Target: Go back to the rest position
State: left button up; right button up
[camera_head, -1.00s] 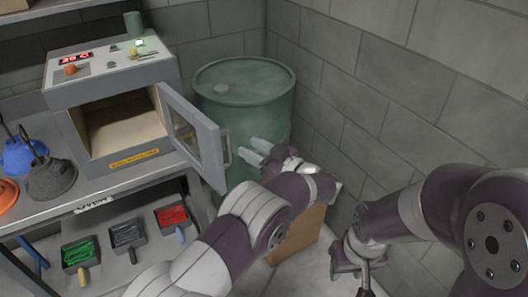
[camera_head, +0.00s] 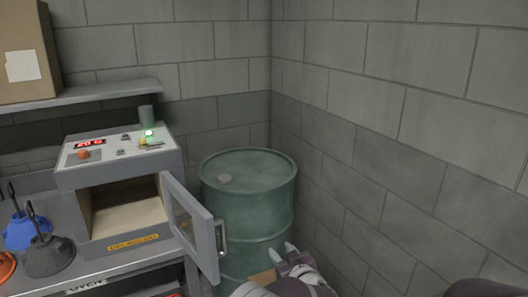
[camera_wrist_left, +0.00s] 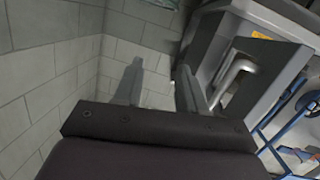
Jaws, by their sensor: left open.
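My left gripper (camera_head: 283,252) shows at the bottom of the head view, in front of the lower right side of the green drum. In the left wrist view its two fingers (camera_wrist_left: 157,72) stand apart with nothing between them. The open oven door (camera_head: 192,228) is left of the gripper in the head view and apart from it. In the left wrist view the door's handle (camera_wrist_left: 233,78) shows right of the fingers. Only a bit of my right arm shows at the bottom right corner; my right gripper is out of view.
The grey oven (camera_head: 120,185) stands on a bench at left, its chamber empty. The green drum (camera_head: 250,215) stands in the wall corner. A cardboard box (camera_head: 18,85) sits on the shelf above.

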pick_arm(q)
notch_tip(320, 180, down, 3)
jog(key=s+d+m+g+h, duration=0.2)
jog(key=d+m+h, duration=0.15)
jog(key=h, duration=0.25)
jog(key=s+a+f+m+g+h, duration=0.3)
jog(key=s+a+g, duration=0.4)
jog(key=s, duration=0.6)
jog(key=s+a+r+g+y, duration=0.1)
jog(key=s+a+r+g, duration=0.1)
jog(key=s+a, duration=0.7)
jog(key=s+a+r+g+y, duration=0.2)
jog(key=s+a, duration=0.8)
jog(key=shift+a+r+g, duration=0.15)
jog(key=shift+a+g, duration=0.15)
